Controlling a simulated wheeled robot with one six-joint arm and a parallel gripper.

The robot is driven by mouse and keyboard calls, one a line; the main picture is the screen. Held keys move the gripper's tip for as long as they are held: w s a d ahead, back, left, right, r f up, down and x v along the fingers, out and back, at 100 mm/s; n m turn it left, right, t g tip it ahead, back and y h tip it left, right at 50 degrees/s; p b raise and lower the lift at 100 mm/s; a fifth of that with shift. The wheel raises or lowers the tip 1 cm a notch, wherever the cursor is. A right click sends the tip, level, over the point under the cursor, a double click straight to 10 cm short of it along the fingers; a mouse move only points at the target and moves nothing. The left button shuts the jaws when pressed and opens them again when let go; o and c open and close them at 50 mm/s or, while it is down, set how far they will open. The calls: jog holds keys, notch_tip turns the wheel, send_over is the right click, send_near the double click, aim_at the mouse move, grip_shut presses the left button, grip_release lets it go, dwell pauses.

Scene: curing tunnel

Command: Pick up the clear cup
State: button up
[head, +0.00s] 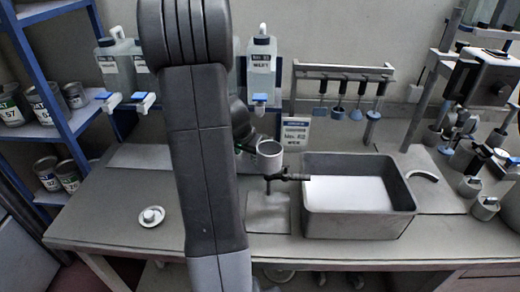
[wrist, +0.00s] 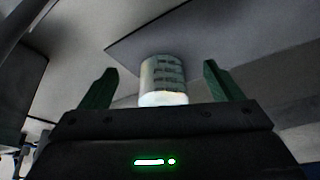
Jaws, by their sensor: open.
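In the wrist view, the clear cup (wrist: 163,74) shows as a pale, see-through cylinder with dark markings down its side and a bright near end. It appears between the two green fingers of my gripper (wrist: 160,66), with a gap on either side. The fingers are apart and do not touch it. How far the cup is from the fingertips is hard to tell. The palm sits just below the cup's bright end in the picture.
A grey bin (head: 312,220) with a white inside stands on the bench right of my arm. A small white dish (head: 151,216) lies to the left. Bottles (head: 261,65) hang behind, and cans (head: 45,103) fill the left shelves. The bench (head: 110,225) is clear around the dish.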

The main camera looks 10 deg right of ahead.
jog(key=w+d+p, duration=0.2)
jog(key=w+d, duration=0.1)
jog(key=shift+w+r, duration=0.1)
jog(key=shift+w, duration=0.05)
jog(key=shift+w+d+f, duration=0.2)
jog(key=shift+f, duration=0.05)
jog(key=shift+w+f, duration=0.1)
jog(key=shift+f, duration=0.3)
jog(key=c, duration=1.3)
jog(key=shift+r, duration=0.25)
